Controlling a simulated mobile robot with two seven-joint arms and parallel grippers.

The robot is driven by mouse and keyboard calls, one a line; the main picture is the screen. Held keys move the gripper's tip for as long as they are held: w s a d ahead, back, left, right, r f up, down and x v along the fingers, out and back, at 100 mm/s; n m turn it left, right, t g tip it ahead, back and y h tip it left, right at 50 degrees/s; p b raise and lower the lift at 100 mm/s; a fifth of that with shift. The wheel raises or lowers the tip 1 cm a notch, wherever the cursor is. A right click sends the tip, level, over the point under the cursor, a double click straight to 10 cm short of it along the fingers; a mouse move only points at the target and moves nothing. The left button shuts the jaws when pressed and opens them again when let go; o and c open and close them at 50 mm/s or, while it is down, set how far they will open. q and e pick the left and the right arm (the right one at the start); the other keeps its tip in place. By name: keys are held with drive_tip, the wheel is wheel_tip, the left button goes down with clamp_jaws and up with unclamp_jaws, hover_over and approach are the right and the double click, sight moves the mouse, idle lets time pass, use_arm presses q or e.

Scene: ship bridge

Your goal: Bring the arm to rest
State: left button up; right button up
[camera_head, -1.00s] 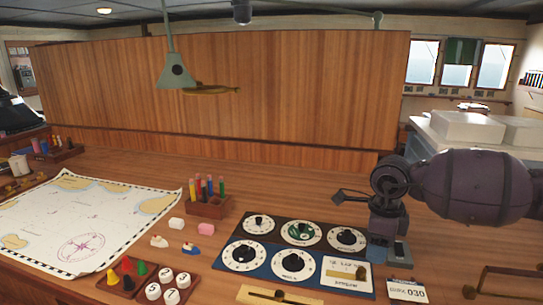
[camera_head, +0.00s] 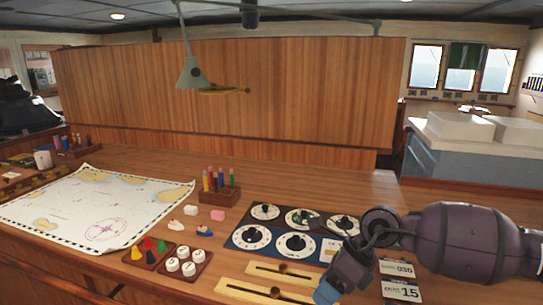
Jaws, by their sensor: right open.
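My right arm comes in from the right edge, with its dark rounded link over the right end of the desk. My right gripper (camera_head: 345,270) is open, with nothing seen in it. It hangs low over the front right of the dial panel (camera_head: 240,251) and hides part of the panel's right side. Whether it touches the panel or the desk I cannot tell. My left gripper is not in view.
A chart (camera_head: 75,208) covers the desk's left part. A pen holder (camera_head: 219,194), a tray of coloured pawns (camera_head: 147,254), a tray of white numbered pieces (camera_head: 187,262), brass sliders (camera_head: 280,270) and number cards (camera_head: 398,291) stand around. The desk behind the dials is clear.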

drive_tip(key=s+a+r+m+t+y, duration=0.5)
drive_tip(key=a+r+m+t+y, duration=0.15)
drive_tip(key=a+m+y, duration=0.5)
drive_tip(key=w+d+f+m+t+h, duration=0.1)
drive_tip(key=d+m+t+h, duration=0.5)
drive_tip(key=m, duration=0.4)
drive_tip(key=w+d+m+t+h, duration=0.2)
drive_tip(key=d+m+t+h, duration=0.25)
drive_tip(key=m+t, duration=0.4)
drive_tip(key=s+d+f+m+g+h, duration=0.4)
drive_tip(key=d+f+m+h, duration=0.35)
drive_tip(key=d+m, duration=0.2)
drive_tip(key=s+d+f+m+g, duration=0.3)
drive_tip(key=s+f+g, duration=0.15)
drive_tip(key=s, duration=0.25)
drive_tip(key=s+d+f+m+g+h, duration=0.1)
drive_tip(key=s+d+f+m+g, duration=0.15)
drive_tip(key=s+f+g, duration=0.35)
drive_tip(key=s+d+f+m+g, duration=0.2)
drive_tip(key=s+d+f+m, duration=0.1)
drive_tip(key=s, duration=0.5)
drive_tip(key=w+f+t, duration=0.7)
drive_tip(key=f+t, duration=0.1)
drive_tip(key=f, duration=0.2)
drive_tip(key=shift+w+a+n+y, duration=0.15)
drive_tip(key=shift+n+y, duration=0.15)
drive_tip(key=shift+y, duration=0.05)
